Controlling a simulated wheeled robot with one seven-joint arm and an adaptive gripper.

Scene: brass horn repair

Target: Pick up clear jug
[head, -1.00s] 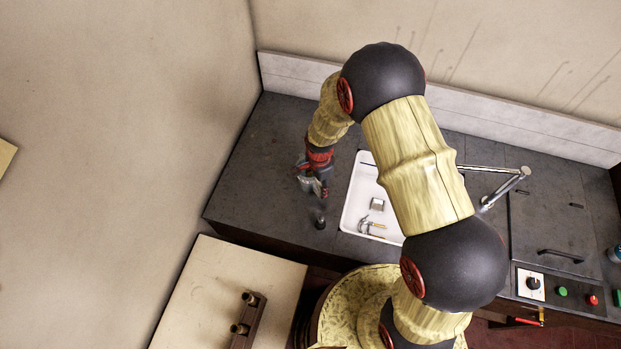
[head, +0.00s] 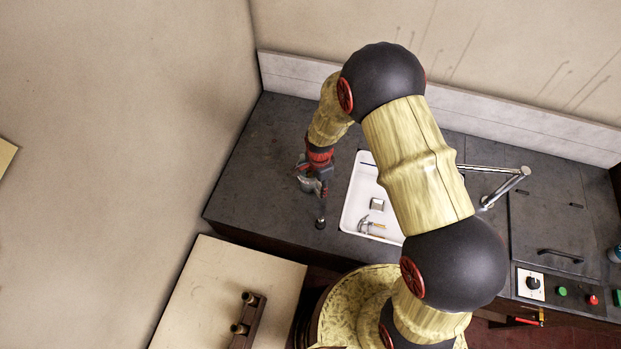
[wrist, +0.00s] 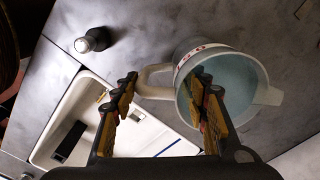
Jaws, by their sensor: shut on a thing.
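The clear jug (wrist: 258,78), a see-through vessel with a pale rim, red marks near the rim, a spout at the right and a handle at the left, fills the upper right of the wrist view. My gripper (wrist: 165,100) is shut on the jug, with its two fingers on either side of the handle (wrist: 153,82). The right finger overlaps the jug's mouth. In the head view my gripper (head: 320,190) is low over the dark worktop left of the sink, and the jug (head: 306,184) shows only faintly behind it.
A dark bottle-like item (head: 320,223) stands near the worktop's front edge; it also shows in the wrist view (wrist: 98,38). The white sink (head: 350,212) with small items inside lies to the right. The worktop (head: 255,150) toward the wall is clear.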

